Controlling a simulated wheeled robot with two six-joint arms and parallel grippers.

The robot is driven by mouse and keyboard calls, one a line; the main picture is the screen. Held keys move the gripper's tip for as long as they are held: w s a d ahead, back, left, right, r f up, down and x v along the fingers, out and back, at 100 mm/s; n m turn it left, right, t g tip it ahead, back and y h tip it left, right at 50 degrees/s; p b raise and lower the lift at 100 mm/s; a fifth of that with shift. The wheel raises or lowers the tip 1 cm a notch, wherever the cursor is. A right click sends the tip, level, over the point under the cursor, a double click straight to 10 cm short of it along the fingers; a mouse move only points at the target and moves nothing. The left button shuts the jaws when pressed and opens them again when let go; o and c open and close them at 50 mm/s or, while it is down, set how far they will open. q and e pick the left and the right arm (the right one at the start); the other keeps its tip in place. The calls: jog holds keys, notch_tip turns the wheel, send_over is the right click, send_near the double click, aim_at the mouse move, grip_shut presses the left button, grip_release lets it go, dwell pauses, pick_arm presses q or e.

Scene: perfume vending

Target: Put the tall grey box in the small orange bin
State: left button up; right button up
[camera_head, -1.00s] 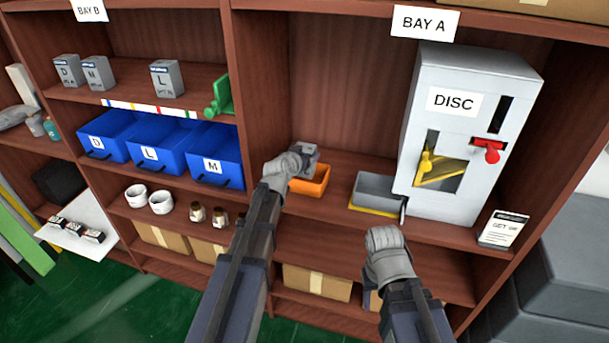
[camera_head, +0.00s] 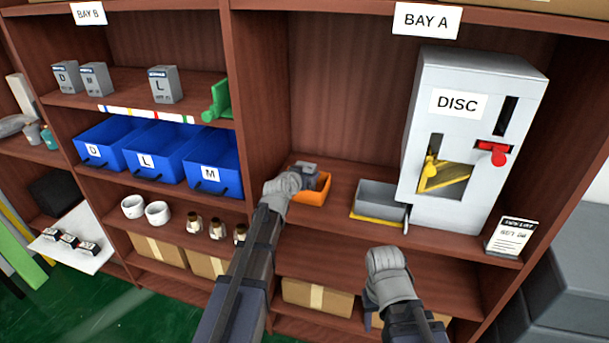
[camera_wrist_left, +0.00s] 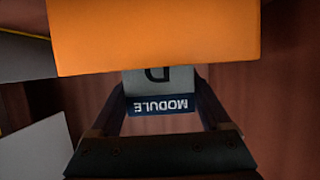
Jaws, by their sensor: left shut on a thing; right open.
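The small orange bin (camera_head: 312,197) stands on the Bay A shelf, left of the grey tray. My left gripper (camera_head: 300,178) is shut on the grey box (camera_head: 308,166), whose top shows over the bin; the arm hides much of it. In the left wrist view the grey box (camera_wrist_left: 160,84), with a blue MODULE band, sits between the fingers. The orange bin's wall (camera_wrist_left: 155,35) covers the rest of the box there, so I cannot tell whether it touches the bin floor. My right gripper (camera_head: 385,258) is open, low in front of the shelf, its fingertips hard to see.
A grey tray (camera_head: 380,195) and the white DISC machine (camera_head: 460,140) stand right of the bin. Blue bins (camera_head: 210,172) and several grey boxes (camera_head: 165,84) are in Bay B. A shelf divider (camera_head: 262,100) rises close left of the orange bin.

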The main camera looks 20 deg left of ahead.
pick_arm(q)
jog(key=o, duration=1.4)
jog(key=shift+r+p, duration=0.15)
jog(key=shift+p, duration=0.15)
jog(key=p+v, duration=0.4)
jog(key=v, duration=0.8)
